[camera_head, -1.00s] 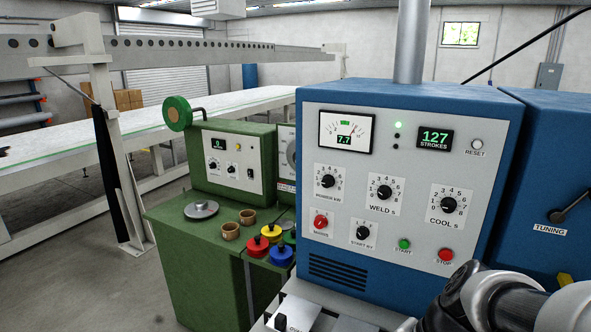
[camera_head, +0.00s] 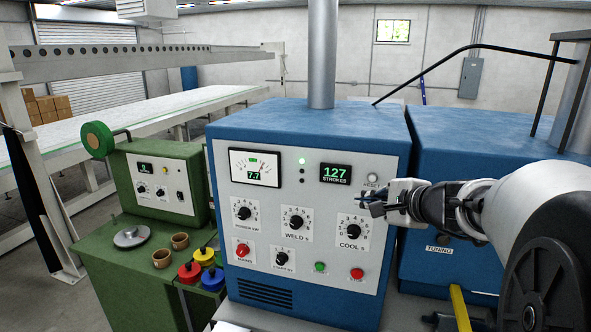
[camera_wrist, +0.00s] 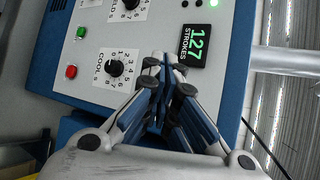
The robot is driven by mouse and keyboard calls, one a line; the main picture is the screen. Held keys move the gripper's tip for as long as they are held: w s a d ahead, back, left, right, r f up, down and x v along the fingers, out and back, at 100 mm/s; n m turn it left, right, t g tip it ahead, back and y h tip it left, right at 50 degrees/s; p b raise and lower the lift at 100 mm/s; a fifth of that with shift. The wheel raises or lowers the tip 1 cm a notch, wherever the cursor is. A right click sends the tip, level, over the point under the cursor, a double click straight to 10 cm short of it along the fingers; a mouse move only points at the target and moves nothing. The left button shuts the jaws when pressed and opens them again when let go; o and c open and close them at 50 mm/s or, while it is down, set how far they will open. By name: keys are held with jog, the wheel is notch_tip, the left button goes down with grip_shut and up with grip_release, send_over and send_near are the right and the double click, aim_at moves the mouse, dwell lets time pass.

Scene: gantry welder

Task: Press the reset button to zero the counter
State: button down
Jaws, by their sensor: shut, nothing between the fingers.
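The small white reset button (camera_head: 373,178) sits at the upper right of the blue welder's grey panel, above its RESET label. The stroke counter (camera_head: 335,174), left of it, reads 127; it also shows sideways in the wrist view (camera_wrist: 194,46). My gripper (camera_head: 364,199) is shut and empty, its fingertips in front of the panel just below the button in the picture. I cannot tell how much gap there is to the panel. In the wrist view, my closed fingertips (camera_wrist: 168,76) lie between the counter and the COOL knob (camera_wrist: 115,68); the button does not show there.
The panel also carries a meter (camera_head: 255,167), several knobs, a green start button (camera_head: 320,267) and a red stop button (camera_head: 357,274). A blue tuning cabinet (camera_head: 440,220) stands to the right. A green bench unit (camera_head: 130,270) with coloured pots is at left.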

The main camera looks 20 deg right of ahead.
aim_at(372, 179)
jog(key=shift+a, duration=0.2)
jog(key=shift+w+d+p, duration=0.6)
jog(key=shift+w+d, duration=0.3)
jog(key=shift+w, duration=0.25)
jog(key=shift+w+d+p, duration=0.55)
jog(key=shift+w+d, duration=0.35)
jog(key=shift+w, duration=0.3)
jog(key=shift+w+d+p, duration=0.6)
jog(key=shift+w+d, duration=0.3)
jog(key=shift+w, duration=0.25)
jog(key=shift+w+d, duration=0.3)
jog(key=shift+w, duration=0.05)
